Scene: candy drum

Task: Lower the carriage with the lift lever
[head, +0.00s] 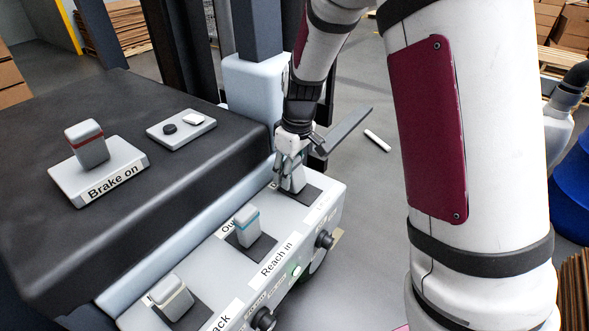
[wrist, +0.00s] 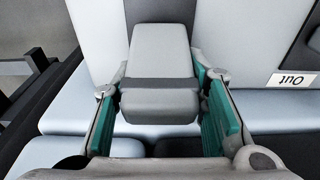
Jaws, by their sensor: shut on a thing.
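My gripper (head: 290,160) points down at the far end of the light grey lever panel (head: 330,208). It is shut on a grey lever (head: 295,180), which stands in a dark slot. In the wrist view the lever's grey cap (wrist: 160,50), with a darker band at its end, sits between the two green finger pads. The label of this lever cannot be read, so its name does not show. I cannot make out the carriage clearly; dark mast uprights (head: 180,45) stand behind the panel.
A teal-banded lever (head: 246,225) stands by the "Out" and "Reach in" labels. Another lever (head: 171,295) is nearer. A red-banded block (head: 87,145) on a "Brake on" base and a small button plate (head: 182,128) sit on the black cover. My arm fills the right side.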

